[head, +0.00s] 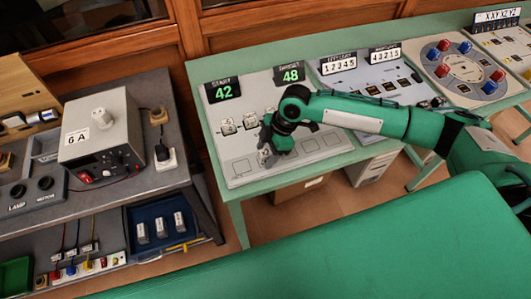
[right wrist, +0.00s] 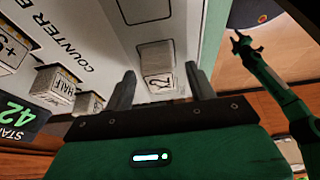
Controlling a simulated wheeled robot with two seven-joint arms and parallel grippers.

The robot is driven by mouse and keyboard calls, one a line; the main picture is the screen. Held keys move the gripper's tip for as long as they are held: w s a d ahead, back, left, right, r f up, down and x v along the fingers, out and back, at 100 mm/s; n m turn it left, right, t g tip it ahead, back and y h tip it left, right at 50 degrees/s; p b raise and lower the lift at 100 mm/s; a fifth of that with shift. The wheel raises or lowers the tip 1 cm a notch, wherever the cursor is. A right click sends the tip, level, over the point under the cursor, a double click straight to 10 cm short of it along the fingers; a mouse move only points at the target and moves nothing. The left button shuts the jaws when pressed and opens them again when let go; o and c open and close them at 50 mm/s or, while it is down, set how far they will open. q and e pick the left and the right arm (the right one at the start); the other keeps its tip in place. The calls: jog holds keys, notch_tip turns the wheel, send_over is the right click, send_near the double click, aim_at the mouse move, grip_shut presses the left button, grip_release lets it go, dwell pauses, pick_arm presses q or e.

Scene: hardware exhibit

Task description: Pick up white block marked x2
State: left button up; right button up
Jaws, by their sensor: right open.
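The white block marked x2 (right wrist: 157,66) stands on the pale counter panel, its dark marking facing my wrist camera and partly readable as a 2. My right gripper (right wrist: 160,70) is open, one finger on either side of the block with visible gaps. In the head view my right gripper (head: 265,157) is low over the panel's front left part, and there the arm and fingers largely hide the block. My left gripper (right wrist: 240,40) shows small and far off at the right of the right wrist view; its opening is too small to judge.
Other white blocks stand near, one marked HALF (right wrist: 52,88) and one marked with a plus (right wrist: 12,48). The panel (head: 240,170) has outlined square places and displays reading 42 (head: 223,91) and 48 (head: 289,74). A grey bench with a 6A box (head: 100,135) stands left.

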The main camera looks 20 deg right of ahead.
jog(key=shift+a+f, duration=0.15)
jog(key=shift+f, duration=0.25)
jog(key=shift+c, duration=0.5)
jog(key=c, duration=1)
jog(key=shift+o, duration=0.2)
jog(key=shift+r, duration=0.1)
